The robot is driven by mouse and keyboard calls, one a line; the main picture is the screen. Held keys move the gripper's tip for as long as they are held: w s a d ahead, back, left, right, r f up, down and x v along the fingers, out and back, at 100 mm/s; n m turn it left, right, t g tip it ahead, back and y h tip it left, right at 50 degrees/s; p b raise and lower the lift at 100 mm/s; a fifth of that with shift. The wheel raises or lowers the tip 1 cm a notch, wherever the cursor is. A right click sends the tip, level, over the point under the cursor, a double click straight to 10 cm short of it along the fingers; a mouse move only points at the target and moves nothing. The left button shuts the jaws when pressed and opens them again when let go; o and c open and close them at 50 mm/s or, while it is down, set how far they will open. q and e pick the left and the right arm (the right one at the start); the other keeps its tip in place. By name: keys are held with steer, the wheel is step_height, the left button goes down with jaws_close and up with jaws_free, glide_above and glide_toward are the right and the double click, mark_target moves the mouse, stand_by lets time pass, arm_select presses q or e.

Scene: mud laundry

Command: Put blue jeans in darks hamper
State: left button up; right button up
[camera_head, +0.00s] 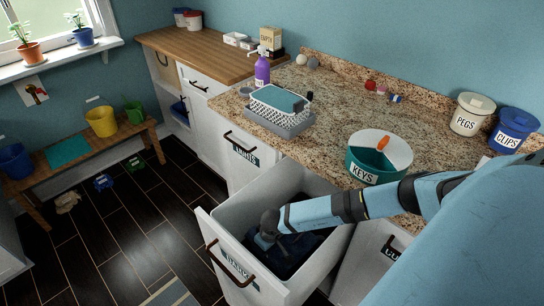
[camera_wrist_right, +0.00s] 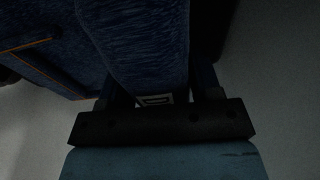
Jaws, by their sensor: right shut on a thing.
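The darks hamper (camera_head: 236,268) is a white pull-out bin under the counter, slid open, with a dark handle and a label partly covered by the handle. The blue jeans (camera_head: 300,246) are a dark, folded bundle low inside it. My right arm reaches down over the rim, and my right gripper (camera_head: 262,238) is inside the hamper. In the right wrist view the jeans (camera_wrist_right: 145,45) fill the space between the fingers, with orange stitching at the left. The right gripper is shut on them. The fingertips are hidden by the cloth. My left gripper is not in view.
The lights hamper (camera_head: 245,152) is closed beside it. A low bench (camera_head: 80,160) stands left. Dark floor between is mostly clear.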

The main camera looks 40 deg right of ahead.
steer(key=d, duration=0.2)
steer(key=w, duration=0.1)
steer(key=shift+d+f, duration=0.4)
steer(key=shift+w+f, duration=0.1)
steer(key=shift+f, duration=0.05)
steer(key=shift+f, duration=0.2)
steer(key=o, duration=1.3)
